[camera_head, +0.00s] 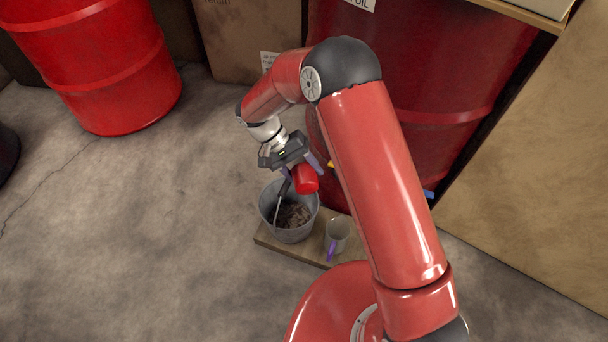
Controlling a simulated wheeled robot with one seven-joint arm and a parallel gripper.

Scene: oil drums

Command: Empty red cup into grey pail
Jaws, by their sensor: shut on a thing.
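The red cup (306,180) is held by my gripper (299,171) just above the right rim of the grey pail. It appears tilted, and I cannot see into its mouth. My gripper is shut on the red cup. The grey pail (294,235) stands on a low wooden board, and dark brown crumbly stuff (292,214) shows inside it. A dark stick or handle crosses the pail's opening on the left.
A grey mug (338,234) with a purple handle stands on the board (291,252), right of the pail. A large dark red drum (455,105) rises close behind. Another red drum (95,65) is at upper left. The floor to the left is clear.

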